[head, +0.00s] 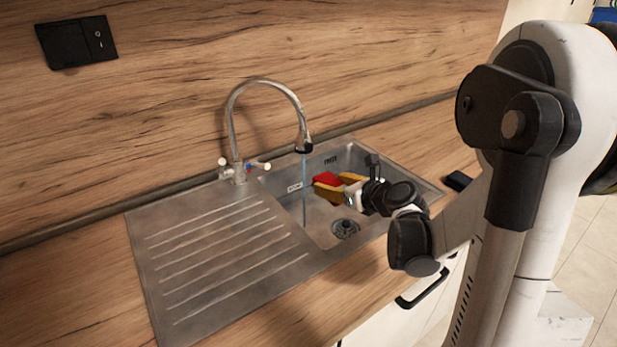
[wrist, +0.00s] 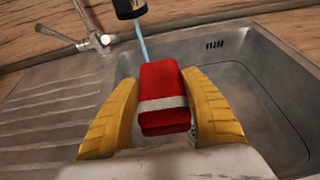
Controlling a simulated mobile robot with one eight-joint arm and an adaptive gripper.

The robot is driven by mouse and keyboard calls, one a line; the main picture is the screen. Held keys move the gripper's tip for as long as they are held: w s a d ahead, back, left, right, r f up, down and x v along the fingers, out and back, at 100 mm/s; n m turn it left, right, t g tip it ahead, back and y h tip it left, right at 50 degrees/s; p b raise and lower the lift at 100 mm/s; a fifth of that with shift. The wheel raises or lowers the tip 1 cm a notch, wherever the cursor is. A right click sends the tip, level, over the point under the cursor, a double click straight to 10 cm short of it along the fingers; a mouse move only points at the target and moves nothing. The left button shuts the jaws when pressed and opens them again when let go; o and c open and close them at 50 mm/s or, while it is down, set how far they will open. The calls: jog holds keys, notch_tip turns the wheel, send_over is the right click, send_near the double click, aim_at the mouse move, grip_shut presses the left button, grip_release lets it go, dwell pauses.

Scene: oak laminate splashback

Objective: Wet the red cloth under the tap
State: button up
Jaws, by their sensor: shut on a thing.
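The red cloth (wrist: 162,88) is a folded block with a white stripe, held between the yellow fingers of my gripper (wrist: 163,112) in the wrist view. In the head view the cloth (head: 327,179) and my gripper (head: 330,187) are over the sink basin. The tap (head: 266,88) is a tall curved metal spout with a black tip. A thin bluish stream of water (head: 304,185) runs from it. In the wrist view the stream (wrist: 143,50) comes down at the cloth's far top edge; I cannot tell whether it touches the cloth. The tap's handles (wrist: 100,42) show at the upper left.
The steel sink basin (head: 375,163) has a drain (head: 345,228) below my gripper. A ribbed drainboard (head: 215,255) lies to the left, clear. A black switch plate (head: 76,42) is on the wooden splashback. A small dark object (head: 458,181) lies on the counter at right.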

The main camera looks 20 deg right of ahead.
jog(key=s+r, duration=0.1)
jog(key=s+d+r+p, duration=0.1)
jog(key=s+r+p, duration=0.1)
jog(key=shift+s+d+r, duration=0.1)
jog(key=shift+s+d, duration=0.05)
jog(key=shift+d, duration=0.2)
jog(key=shift+s+d+r+p, duration=0.25)
jog(key=shift+s+r+p, duration=0.15)
jog(key=shift+s+p, duration=0.2)
